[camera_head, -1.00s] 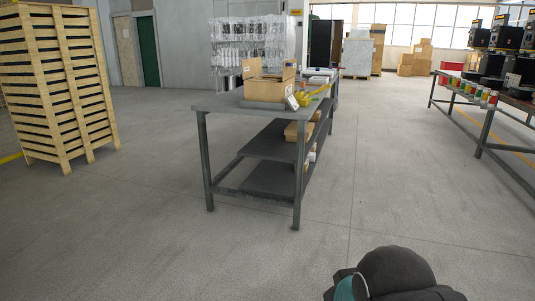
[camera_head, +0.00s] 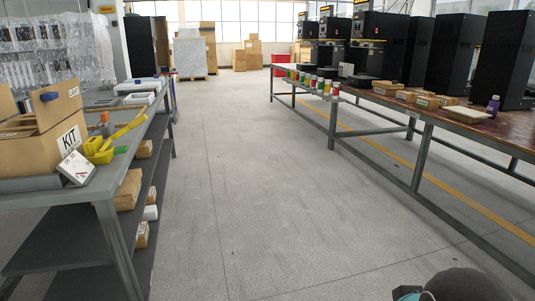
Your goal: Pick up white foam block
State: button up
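I cannot tell for sure which thing is the white foam block. A small white block (camera_head: 150,213) lies on the lower shelf of the left bench, between cardboard boxes. A flat white piece (camera_head: 140,98) lies on the top of that bench, in front of a pale grey case (camera_head: 140,86). A flat off-white item (camera_head: 468,114) lies on the right table. Only a dark, rounded part of my arm shows at the bottom right edge. My gripper's fingers are not in view.
The left bench (camera_head: 100,187) carries a KIT carton (camera_head: 40,133), a white labelled box (camera_head: 76,168) and yellow tools (camera_head: 110,145). The right table (camera_head: 430,112) holds small cartons (camera_head: 425,102), cans (camera_head: 327,87) and black machines (camera_head: 380,45). A clear floor aisle runs between them.

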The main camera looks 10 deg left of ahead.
aim_at(150, 212)
jog(key=i, duration=2)
jog(key=u, duration=1.25)
jog(key=i, duration=1.3)
jog(key=u, duration=1)
jog(key=i, duration=0.15)
jog(key=u, duration=0.25)
